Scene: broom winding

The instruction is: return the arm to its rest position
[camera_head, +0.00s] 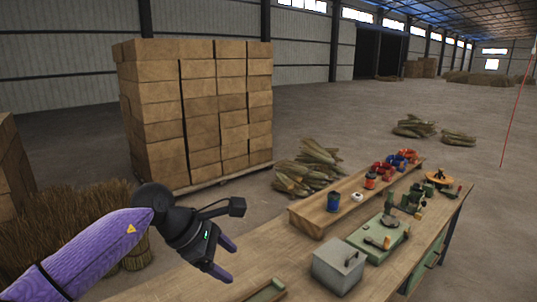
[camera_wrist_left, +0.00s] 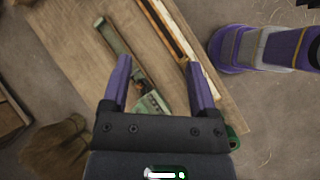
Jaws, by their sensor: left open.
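My left gripper (camera_head: 231,261) hangs at the left end of the wooden workbench (camera_head: 180,284), above its surface. Its two purple fingers are apart with nothing between them. In the left wrist view the open fingers (camera_wrist_left: 158,64) point over the bench top, with a green tool-like item (camera_wrist_left: 118,38) lying below and beyond them. The left arm reaches in from the lower left with a bent wrist. My right gripper does not show in either view.
A grey metal box (camera_head: 338,266) and a green tray (camera_head: 267,291) sit on the bench near the gripper. A raised wooden shelf (camera_head: 318,217) carries small coloured spools. Stacked cartons (camera_head: 200,110) stand behind. Straw bundles (camera_head: 60,228) stand beside the arm. Open floor lies around.

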